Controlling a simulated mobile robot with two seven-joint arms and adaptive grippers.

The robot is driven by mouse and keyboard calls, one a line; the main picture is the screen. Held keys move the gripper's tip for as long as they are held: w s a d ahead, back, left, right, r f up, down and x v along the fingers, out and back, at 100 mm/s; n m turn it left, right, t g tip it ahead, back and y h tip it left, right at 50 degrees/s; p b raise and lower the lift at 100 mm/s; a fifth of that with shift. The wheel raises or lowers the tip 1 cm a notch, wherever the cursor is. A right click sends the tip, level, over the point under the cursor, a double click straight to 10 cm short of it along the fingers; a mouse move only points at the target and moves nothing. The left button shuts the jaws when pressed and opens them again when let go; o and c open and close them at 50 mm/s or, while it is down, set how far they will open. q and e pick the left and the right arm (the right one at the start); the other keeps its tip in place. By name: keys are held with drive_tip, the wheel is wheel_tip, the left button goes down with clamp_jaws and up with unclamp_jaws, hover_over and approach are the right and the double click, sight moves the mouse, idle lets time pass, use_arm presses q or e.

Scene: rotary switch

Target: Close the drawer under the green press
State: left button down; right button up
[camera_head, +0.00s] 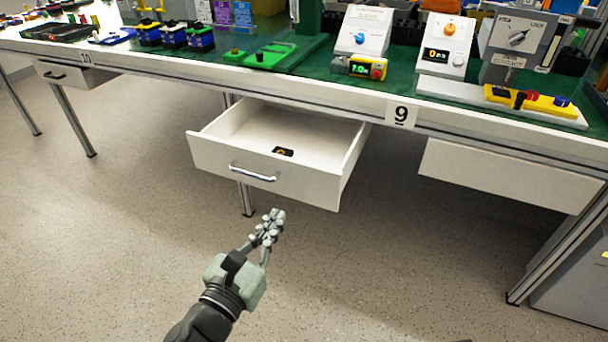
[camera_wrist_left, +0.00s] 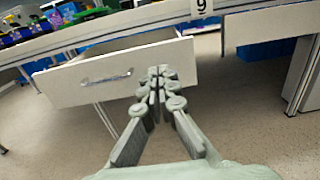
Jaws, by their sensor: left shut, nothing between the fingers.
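A white drawer (camera_head: 262,172) with a silver bar handle (camera_head: 252,172) hangs pulled out under the workbench, below green equipment. A small dark item (camera_head: 283,151) lies inside it. My left gripper (camera_head: 274,218) is shut and empty, in front of and below the drawer's front panel. In the left wrist view the drawer front (camera_wrist_left: 110,75) lies beyond the shut fingertips (camera_wrist_left: 157,76), which overlap its right part, to the right of the handle (camera_wrist_left: 107,77). I cannot tell whether they touch it. The green press (camera_head: 307,18) is only partly in view at the top edge. My right gripper is out of view.
The workbench edge (camera_head: 330,106) runs above the drawer, with a "9" label (camera_head: 401,113). Switch panels (camera_head: 446,45) and a yellow box (camera_head: 530,101) stand on top. A shut white panel (camera_head: 510,176) is at right. The speckled floor in front is clear.

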sight(310, 168)
use_arm(q)
drive_tip(key=p+x, duration=0.1)
drive_tip(key=x, duration=1.2)
drive_tip(key=shift+w+d, duration=0.15)
drive_tip(key=shift+w, duration=0.25)
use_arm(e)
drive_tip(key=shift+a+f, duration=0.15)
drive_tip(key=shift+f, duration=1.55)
